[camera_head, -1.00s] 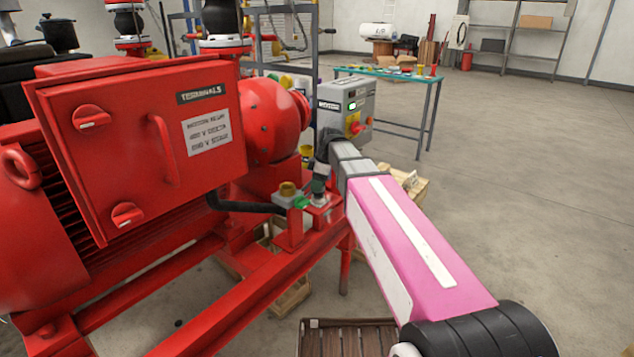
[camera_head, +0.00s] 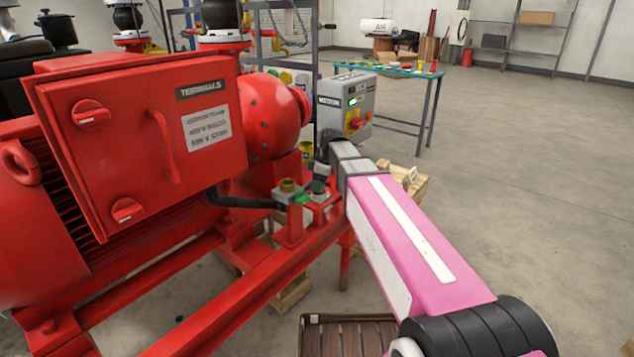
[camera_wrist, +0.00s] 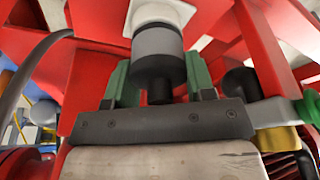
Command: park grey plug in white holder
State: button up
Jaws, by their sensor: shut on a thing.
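The grey plug (camera_wrist: 157,50), a cylinder with a narrower black end, is between the green fingers of my gripper (camera_wrist: 157,78) in the wrist view. My gripper is shut on it. The white holder (camera_wrist: 165,12) shows at the plug's far end, directly in line with it. The plug's far edge overlaps the holder in the picture, and I cannot tell how deep it sits. In the head view my gripper (camera_head: 319,187) is small and low above the red skid bracket, and plug and holder cannot be made out there.
A grey control box (camera_head: 345,105) stands behind. Red frame bars surround the holder.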

jog(key=shift+f, duration=0.2)
jog(key=o, duration=1.1)
jog(key=shift+r, duration=0.15)
